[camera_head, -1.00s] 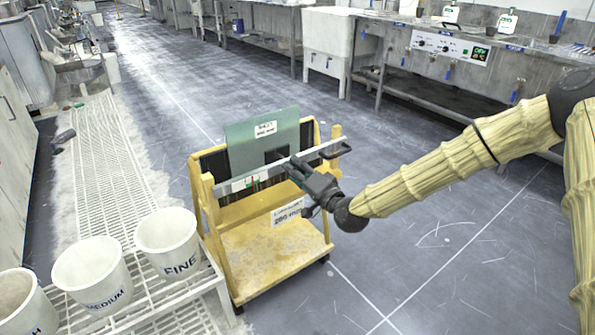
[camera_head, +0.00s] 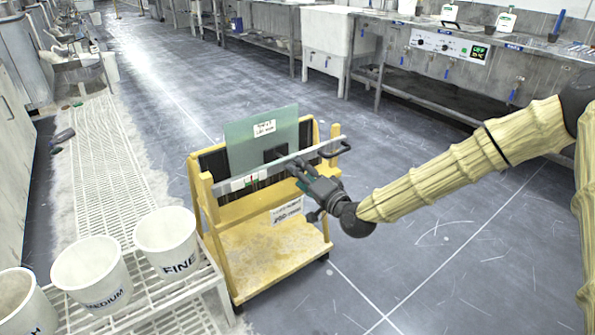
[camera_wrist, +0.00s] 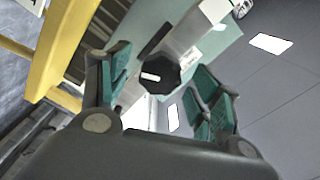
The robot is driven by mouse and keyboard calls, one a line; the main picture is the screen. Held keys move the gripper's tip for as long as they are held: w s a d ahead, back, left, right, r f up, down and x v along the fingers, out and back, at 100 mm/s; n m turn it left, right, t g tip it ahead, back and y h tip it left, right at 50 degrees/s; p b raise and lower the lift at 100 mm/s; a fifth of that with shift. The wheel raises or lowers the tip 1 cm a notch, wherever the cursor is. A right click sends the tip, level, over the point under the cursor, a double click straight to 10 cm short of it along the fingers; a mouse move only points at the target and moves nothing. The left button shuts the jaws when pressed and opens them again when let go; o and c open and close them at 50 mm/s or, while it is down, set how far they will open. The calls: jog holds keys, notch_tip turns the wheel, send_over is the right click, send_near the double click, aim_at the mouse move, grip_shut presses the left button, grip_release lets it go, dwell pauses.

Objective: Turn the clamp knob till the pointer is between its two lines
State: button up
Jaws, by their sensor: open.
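The clamp knob (camera_wrist: 160,75) is a dark, many-sided knob with a white mark on its face. It shows between my gripper's fingers in the wrist view, with gaps on both sides. My gripper (camera_head: 301,171) is open at the clamp bar (camera_head: 222,189) in the head view; its teal-padded fingers also show in the wrist view (camera_wrist: 156,82). A small white plate with green and red marks (camera_head: 250,180) sits on the bar, left of my gripper. The pointer and its two lines are too small to read. The bar crosses a green glass sheet (camera_head: 245,140).
The yellow cart (camera_head: 265,262) carries the sheet and bar; a dark handle (camera_head: 334,150) is at the bar's right end. White buckets, one marked FINE (camera_head: 168,243), stand on a white rack at the left. The floor right of the cart is clear.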

jog(key=v, duration=0.9)
jog(key=shift+s+d, duration=0.2)
jog(key=s+f+n+g+h, duration=0.1)
jog(key=s+f+g, duration=0.1)
jog(key=s+f, duration=0.45)
jog(key=s+f+g+h, duration=0.2)
jog(key=s+f, duration=0.1)
jog(key=f, duration=0.6)
jog(key=s+f+n+g+h, duration=0.1)
jog(key=s+f+g, duration=0.1)
jog(key=s+f, duration=0.45)
jog(key=s+d+f+n+g+h, duration=0.1)
jog(key=s+d+f+g+h, duration=0.15)
jog(key=s+d+f, duration=0.5)
jog(key=s+d+f+n+g+h, duration=0.1)
jog(key=s+d+f+g+h, duration=0.2)
jog(key=s, duration=0.7)
jog(key=s+d+f+n+g+h, duration=0.1)
jog(key=s+d+f+g, duration=0.2)
jog(key=s+d+f, duration=0.45)
notch_tip(320, 180, up, 28)
jog(key=s+a+p, duration=0.1)
jog(key=a+p, duration=0.1)
jog(key=p, duration=2.4)
jog(key=shift+f, duration=0.1)
